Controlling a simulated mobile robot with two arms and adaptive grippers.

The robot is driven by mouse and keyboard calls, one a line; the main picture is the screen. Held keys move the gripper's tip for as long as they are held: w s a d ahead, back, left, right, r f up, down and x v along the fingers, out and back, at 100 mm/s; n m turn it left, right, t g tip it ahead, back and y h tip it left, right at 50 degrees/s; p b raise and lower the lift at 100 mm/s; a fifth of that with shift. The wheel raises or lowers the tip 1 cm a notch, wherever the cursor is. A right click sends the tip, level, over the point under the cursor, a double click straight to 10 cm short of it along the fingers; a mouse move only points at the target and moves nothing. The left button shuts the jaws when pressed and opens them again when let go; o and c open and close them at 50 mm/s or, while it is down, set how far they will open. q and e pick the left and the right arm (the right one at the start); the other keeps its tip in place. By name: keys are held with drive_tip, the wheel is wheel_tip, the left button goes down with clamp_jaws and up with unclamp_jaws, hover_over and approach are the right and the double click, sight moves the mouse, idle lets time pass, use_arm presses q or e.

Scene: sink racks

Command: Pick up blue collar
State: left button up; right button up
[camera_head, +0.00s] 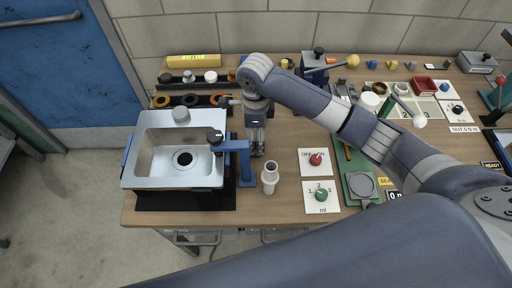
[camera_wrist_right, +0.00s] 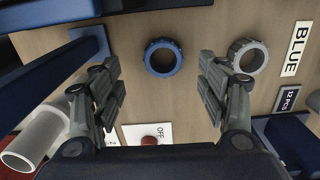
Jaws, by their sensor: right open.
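The blue collar (camera_wrist_right: 148,60) is a ring with a notched rim, lying flat on the wooden bench in the right wrist view. My right gripper (camera_wrist_right: 163,92) is open and empty above the bench, and the blue collar shows between its spread fingers, toward the top of the picture. In the head view my right gripper (camera_head: 257,146) points down just right of the sink, and I cannot make out the blue collar there. A similar grey collar (camera_wrist_right: 262,60) lies to the right of the blue one, near the right finger. My left gripper is not in view.
A metal sink (camera_head: 143,150) stands at left with a blue stand (camera_head: 245,165) beside it. A white pipe fitting (camera_head: 270,180) stands near the front. An OFF/ON switch card (camera_head: 308,170) and a dial card (camera_head: 330,205) lie to the right. A BLUE label (camera_wrist_right: 294,48) is near the collars.

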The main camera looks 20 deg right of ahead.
sight(256, 144)
drive_tip(key=shift+w+d+f+p, duration=0.15)
drive_tip(key=shift+f+p, duration=0.35)
drive_tip(key=shift+f, duration=2.2)
drive_tip(key=c, duration=1)
